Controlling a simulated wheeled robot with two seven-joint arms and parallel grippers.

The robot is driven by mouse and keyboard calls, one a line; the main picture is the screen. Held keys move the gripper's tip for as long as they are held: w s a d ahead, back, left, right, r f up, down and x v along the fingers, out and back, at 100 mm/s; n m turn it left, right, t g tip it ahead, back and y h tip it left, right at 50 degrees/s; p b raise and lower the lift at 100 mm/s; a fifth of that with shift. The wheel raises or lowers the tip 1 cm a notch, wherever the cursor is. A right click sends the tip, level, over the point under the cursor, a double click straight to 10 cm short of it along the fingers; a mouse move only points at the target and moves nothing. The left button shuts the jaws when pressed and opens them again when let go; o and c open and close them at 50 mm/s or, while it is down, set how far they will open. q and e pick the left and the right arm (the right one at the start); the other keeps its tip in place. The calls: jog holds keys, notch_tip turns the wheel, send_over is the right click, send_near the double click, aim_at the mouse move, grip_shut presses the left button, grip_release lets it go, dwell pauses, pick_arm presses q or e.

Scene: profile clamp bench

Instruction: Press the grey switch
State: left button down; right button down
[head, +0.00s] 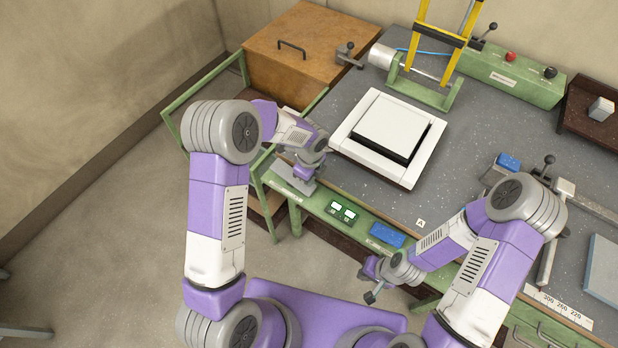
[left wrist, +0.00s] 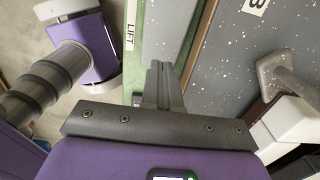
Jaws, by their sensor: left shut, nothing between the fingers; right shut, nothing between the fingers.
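The grey switch (head: 288,182) is a flat grey plate at the near left corner of the green bench front. In the left wrist view the grey switch (left wrist: 166,28) lies beside a green strip labelled LIFT. My left gripper (head: 303,184) is right at the plate, pointing down, and hides part of it. In the left wrist view its fingers (left wrist: 158,70) are shut and empty, with their tips over the plate. I cannot tell whether they touch it. My right gripper (head: 369,297) is shut and empty in front of the bench, away from the switch.
A white framed unit (head: 365,155) stands on the speckled grey top. A wooden box (head: 300,50) is behind left. Green rails (head: 203,88) stand left of the bench.

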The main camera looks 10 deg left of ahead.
pick_arm(q)
jog(key=r+p, duration=0.1)
jog(key=r, duration=0.1)
jog(key=r+p, duration=0.1)
jog(key=r, duration=0.1)
jog(key=shift+s+d+p, duration=0.1)
jog(key=shift+d+p, duration=0.25)
jog(key=shift+d, duration=0.05)
notch_tip(320, 180, up, 10)
jog(key=d, duration=0.2)
jog(key=shift+s+f+p, duration=0.25)
jog(key=shift+s+p, duration=0.05)
jog(key=shift+s, duration=0.15)
jog(key=shift+d, duration=0.1)
